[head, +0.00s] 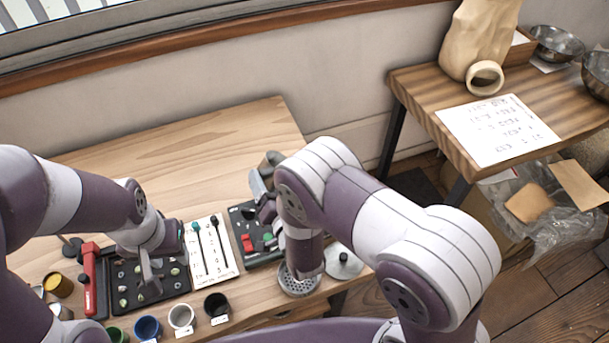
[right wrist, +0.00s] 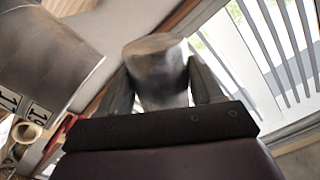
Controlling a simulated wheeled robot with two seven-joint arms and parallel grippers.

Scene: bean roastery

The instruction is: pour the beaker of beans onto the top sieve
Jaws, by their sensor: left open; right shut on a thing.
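My right gripper (head: 263,184) is shut on a grey beaker (head: 271,160), held above the back part of the wooden table. In the right wrist view the beaker (right wrist: 158,68) sits between the two dark fingers and looks blurred. I cannot see whether beans are in it. A round metal sieve with a perforated surface (head: 297,286) stands at the table's front right, below my right forearm, which partly hides it. The beaker is apart from it, further back. My left gripper (head: 165,258) is open and empty over the black bean tray (head: 150,297).
A lid with a black knob (head: 343,262) lies right of the sieve. Several small cups (head: 181,317) line the front edge. The table's back left (head: 150,150) is clear.

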